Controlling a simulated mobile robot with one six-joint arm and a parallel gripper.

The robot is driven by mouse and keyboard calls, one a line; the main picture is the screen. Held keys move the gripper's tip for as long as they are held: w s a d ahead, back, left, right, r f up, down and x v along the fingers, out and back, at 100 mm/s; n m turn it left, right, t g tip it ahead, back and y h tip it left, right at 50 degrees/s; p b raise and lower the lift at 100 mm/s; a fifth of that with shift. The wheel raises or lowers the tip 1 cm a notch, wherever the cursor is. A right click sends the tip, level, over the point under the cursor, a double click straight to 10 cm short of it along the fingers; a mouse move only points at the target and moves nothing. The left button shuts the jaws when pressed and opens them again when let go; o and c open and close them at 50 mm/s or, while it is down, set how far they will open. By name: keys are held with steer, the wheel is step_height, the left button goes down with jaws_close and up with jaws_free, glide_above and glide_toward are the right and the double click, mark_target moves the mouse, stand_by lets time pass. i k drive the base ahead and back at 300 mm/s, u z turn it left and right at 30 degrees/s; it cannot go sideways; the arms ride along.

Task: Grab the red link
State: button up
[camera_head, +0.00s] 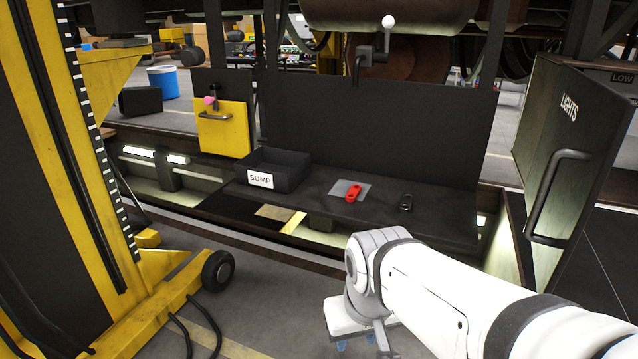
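The red link (353,193) is a small red piece lying on a grey square patch (342,188) on the dark shelf (440,219). My white arm comes in from the lower right, its wrist in front of and below the shelf. My gripper (383,343) shows only partly at the bottom of the view, lower than the red link and apart from it. Its fingers are too hidden to tell whether they are open or shut.
A black bin marked SUMP (282,164) stands left of the red link. A small black link (406,202) lies to its right. An open panel marked LIGHTS (575,150) juts out at right. A yellow lifting column (75,140) stands at left.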

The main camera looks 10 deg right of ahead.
mark_target(352, 194)
steer(key=u, duration=0.05)
steer(key=i, duration=1)
steer(key=z, duration=0.1)
